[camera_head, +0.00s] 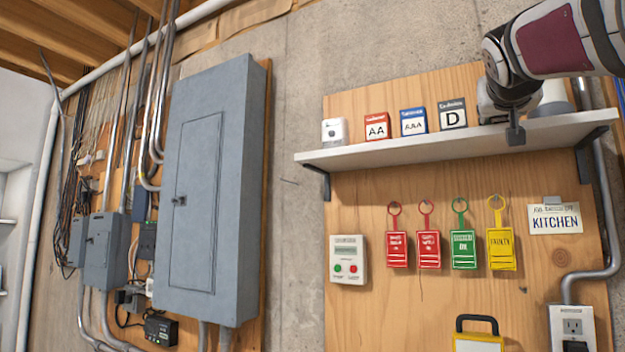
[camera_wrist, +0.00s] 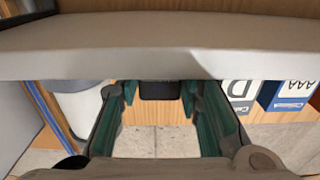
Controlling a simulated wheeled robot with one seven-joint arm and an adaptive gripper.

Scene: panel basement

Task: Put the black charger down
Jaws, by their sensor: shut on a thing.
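My gripper (camera_head: 510,112) is at the right part of the wall shelf (camera_head: 400,150), at its front edge. A small black block, which looks like the black charger (camera_head: 515,136), shows below my gripper in front of the shelf edge. In the wrist view, which is upside down, the charger (camera_wrist: 162,90) sits between the teal-padded fingers of my gripper (camera_wrist: 160,98), close to the shelf edge (camera_wrist: 130,60). My gripper is shut on it. Part of the charger is hidden by the shelf edge there. I cannot tell whether it touches the shelf.
Left of my gripper, the shelf holds a D box (camera_head: 453,115), an AAA box (camera_head: 413,121), an AA box (camera_head: 377,127) and a small white device (camera_head: 335,131). A pale tapered object (camera_head: 552,98) stands to the right. Coloured tags (camera_head: 463,248) hang below the shelf.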

